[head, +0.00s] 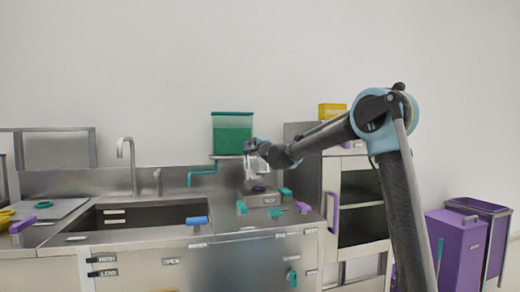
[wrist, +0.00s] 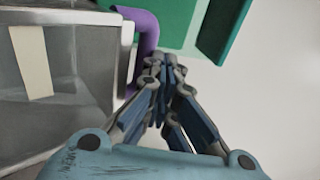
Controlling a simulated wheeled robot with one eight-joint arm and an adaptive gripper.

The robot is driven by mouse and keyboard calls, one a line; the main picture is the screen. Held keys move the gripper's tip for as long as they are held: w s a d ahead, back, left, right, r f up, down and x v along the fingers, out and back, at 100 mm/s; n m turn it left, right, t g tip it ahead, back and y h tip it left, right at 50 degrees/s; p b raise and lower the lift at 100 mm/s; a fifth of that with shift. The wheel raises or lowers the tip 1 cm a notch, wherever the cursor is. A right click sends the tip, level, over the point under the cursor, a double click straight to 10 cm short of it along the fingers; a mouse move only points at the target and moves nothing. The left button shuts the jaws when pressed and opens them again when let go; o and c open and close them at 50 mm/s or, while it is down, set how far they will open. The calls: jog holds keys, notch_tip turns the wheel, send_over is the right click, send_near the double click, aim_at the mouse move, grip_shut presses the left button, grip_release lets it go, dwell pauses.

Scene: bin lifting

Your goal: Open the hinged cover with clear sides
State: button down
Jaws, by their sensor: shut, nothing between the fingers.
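The cover with clear sides (wrist: 75,85) fills the left of the wrist view, with grey edges and a pale strip seen through it. A purple handle (wrist: 147,35) curves out from its side. My gripper (wrist: 162,66) is shut and empty, its fingertips close beside the handle on the right; I cannot tell whether they touch it. In the head view the cover (head: 257,179) is small and stands on a labelled metal block at the back right of the counter. It looks shut. My gripper (head: 252,150) is just above it there, partly blurred into the cover.
A green container (head: 232,133) stands on a shelf behind. A sink (head: 135,215) with a blue-handled item (head: 197,220) is to the left. Teal pieces (head: 241,207) lie around the block. A cabinet with a purple handle (head: 333,212) and purple bins (head: 458,245) are to the right.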

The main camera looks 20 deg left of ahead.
jog(key=shift+f+x, duration=0.25)
jog(key=shift+x, duration=1.3)
jog(key=shift+f+x, duration=0.2)
jog(key=shift+x, duration=1.35)
jog(key=shift+w, duration=0.1)
